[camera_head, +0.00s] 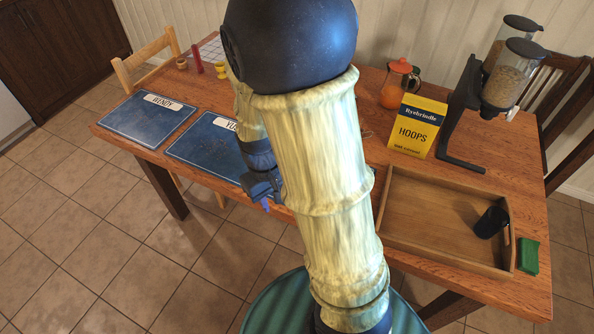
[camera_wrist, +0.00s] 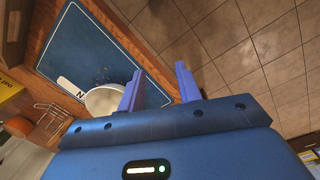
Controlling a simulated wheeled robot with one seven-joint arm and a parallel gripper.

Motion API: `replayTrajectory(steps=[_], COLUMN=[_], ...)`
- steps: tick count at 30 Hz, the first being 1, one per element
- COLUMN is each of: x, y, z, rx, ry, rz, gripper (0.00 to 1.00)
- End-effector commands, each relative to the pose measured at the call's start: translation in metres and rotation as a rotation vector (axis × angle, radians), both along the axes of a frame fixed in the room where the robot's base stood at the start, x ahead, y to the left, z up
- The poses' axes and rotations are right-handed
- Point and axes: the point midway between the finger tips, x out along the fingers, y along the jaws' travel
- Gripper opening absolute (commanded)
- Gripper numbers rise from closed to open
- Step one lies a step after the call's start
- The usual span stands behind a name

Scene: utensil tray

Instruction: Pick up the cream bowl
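The cream bowl (camera_wrist: 102,101) shows in the wrist view on or beside the blue placemat (camera_wrist: 85,55) with a white name label, its right side partly hidden behind one finger. In the head view the bowl is not visible; my arm covers that part of the table. The bowl is left of the fingers in the wrist view. In the head view my gripper (camera_head: 264,198) is near the table's front edge, by the middle placemat (camera_head: 210,145).
Another placemat (camera_head: 148,118) lies at left. A wooden tray (camera_head: 430,215) holds a dark cup (camera_head: 491,222); a green block (camera_head: 528,256) lies beside it. A yellow cereal box (camera_head: 416,127), orange pitcher (camera_head: 398,85) and cereal dispenser (camera_head: 508,85) stand behind. A wire rack (camera_wrist: 52,119) is near the bowl.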

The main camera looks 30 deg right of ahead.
Motion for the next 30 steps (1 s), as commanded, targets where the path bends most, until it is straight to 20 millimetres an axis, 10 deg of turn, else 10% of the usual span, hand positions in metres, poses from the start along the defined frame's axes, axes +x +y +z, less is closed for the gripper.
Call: replayTrajectory(steps=[15,30], x=[0.041,0.097], y=[-0.008,0.045], z=[-0.068,-0.04], rx=[-0.419,-0.96], ry=[0.435,0.623], rz=[0.387,0.687], gripper=[0.34,0.34])
